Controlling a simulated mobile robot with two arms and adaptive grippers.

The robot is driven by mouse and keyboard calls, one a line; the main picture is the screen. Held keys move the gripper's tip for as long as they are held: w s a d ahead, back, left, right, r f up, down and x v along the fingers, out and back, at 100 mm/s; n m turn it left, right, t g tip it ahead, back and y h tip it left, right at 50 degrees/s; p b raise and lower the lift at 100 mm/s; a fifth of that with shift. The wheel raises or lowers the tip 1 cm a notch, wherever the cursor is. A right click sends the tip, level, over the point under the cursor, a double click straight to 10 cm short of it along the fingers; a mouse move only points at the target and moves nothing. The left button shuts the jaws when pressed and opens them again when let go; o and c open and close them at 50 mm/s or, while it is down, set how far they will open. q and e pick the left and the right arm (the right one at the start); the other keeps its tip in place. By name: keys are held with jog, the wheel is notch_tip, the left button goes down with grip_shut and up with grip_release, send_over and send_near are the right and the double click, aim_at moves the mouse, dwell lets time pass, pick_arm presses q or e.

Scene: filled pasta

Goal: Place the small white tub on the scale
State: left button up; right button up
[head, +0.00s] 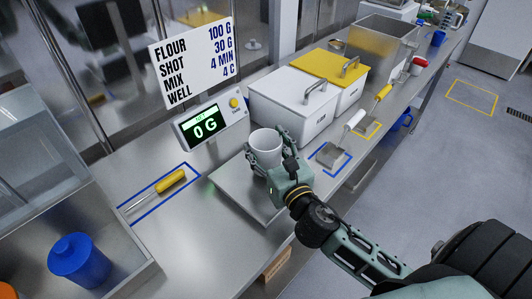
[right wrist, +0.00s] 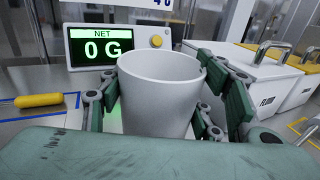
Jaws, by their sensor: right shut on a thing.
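The small white tub (head: 265,141) is an empty-looking, upright cup shape over the steel plate of the scale (head: 232,186). My right gripper (head: 268,150) is shut on it, with a finger on each side. The right wrist view shows the tub (right wrist: 157,98) between the green finger pads, its rim level. The scale's display (head: 206,127) reads 0 G. I cannot tell whether the tub's base touches the plate, as my gripper hides it. My left gripper is not in view.
White lidded bins (head: 291,103), one with a yellow lid (head: 318,64), stand behind to the right. A yellow-handled tool (head: 171,182) lies in a blue outline at left. A white-handled scoop (head: 330,154) lies right of the scale. A blue container (head: 77,262) stands front left.

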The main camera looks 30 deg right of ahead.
jog(key=shift+f, duration=1.1)
jog(key=shift+f, duration=0.15)
jog(key=o, duration=1)
jog(key=shift+r, duration=0.3)
jog(key=s+b, duration=0.1)
jog(key=s, duration=0.2)
jog(key=s+b, duration=0.1)
jog(key=s, duration=0.3)
jog(key=s+b, duration=0.2)
jog(key=s, duration=0.1)
jog(key=shift+s+a+f, duration=0.3)
jog(key=shift+s+a, duration=0.05)
jog(key=shift+s, duration=0.05)
jog(key=shift+s+r, duration=0.2)
jog(key=shift+s, duration=0.45)
